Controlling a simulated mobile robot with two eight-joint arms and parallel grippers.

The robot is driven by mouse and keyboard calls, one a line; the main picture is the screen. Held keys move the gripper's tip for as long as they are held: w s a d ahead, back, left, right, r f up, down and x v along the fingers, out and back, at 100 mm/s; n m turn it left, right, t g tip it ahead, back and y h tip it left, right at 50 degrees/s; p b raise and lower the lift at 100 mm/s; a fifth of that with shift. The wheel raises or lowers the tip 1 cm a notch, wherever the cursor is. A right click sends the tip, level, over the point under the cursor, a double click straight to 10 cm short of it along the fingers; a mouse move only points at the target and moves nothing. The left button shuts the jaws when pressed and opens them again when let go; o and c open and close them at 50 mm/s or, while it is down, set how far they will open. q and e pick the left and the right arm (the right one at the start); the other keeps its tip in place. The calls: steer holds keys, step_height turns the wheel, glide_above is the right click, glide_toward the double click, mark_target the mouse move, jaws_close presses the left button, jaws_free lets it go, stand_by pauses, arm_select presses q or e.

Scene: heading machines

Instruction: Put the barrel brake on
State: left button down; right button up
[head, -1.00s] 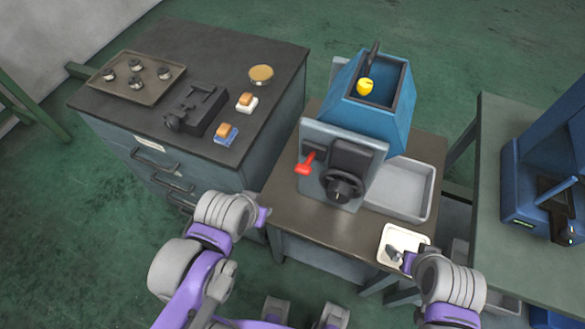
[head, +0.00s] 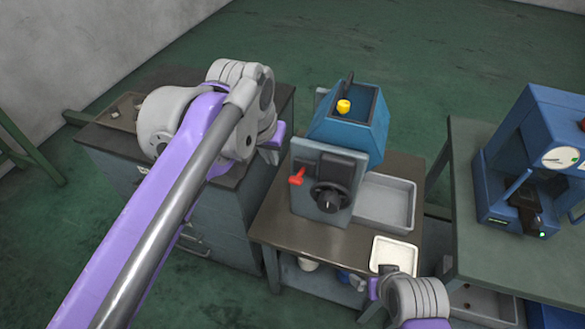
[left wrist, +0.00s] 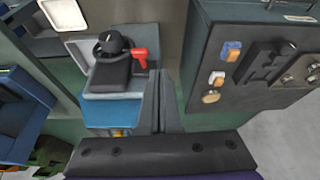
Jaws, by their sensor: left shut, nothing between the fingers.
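The blue heading machine (head: 348,130) stands on a brown bench. Its grey front panel (head: 318,190) carries a red lever (head: 297,177) on the left, probably the barrel brake, and a black handwheel (head: 331,197). In the left wrist view the red lever (left wrist: 140,57) shows beside the black wheel (left wrist: 112,45). My left gripper (head: 277,137) is left of the machine and above the lever, apart from it. Its fingers (left wrist: 158,80) are shut and empty in the left wrist view. My right gripper (head: 376,286) is by the white tray; its fingers are too small to read.
A grey bin (head: 385,203) is right of the machine, and a small white tray (head: 395,253) sits at the bench's front right. A dark cabinet (left wrist: 243,75) with orange-topped blocks stands left of the bench. Another blue machine (head: 535,160) is on the right table.

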arm_select(q)
steer(key=w+d+r, duration=0.2)
steer(key=d+r, duration=0.2)
steer(key=shift+d+r+m, duration=0.35)
steer(key=shift+r+m, duration=0.05)
arm_select(e)
steer(key=shift+s+r, duration=0.2)
steer(key=shift+s, duration=0.05)
arm_select(q)
steer(key=shift+s, duration=0.1)
glide_above(298, 176)
step_height(298, 176, down, 9)
steer(key=shift+r, duration=0.1)
steer(key=f, duration=0.1)
steer(key=s+f, duration=0.1)
steer(key=f, duration=0.1)
steer(key=shift+a+f+b, duration=0.15)
steer(key=shift+f+b, duration=0.05)
steer(key=shift+b, duration=0.1)
steer(key=shift+s+f, duration=0.15)
steer(key=shift+f, duration=0.25)
arm_select(e)
steer(key=shift+s+f, duration=0.2)
steer(key=shift+f, duration=0.35)
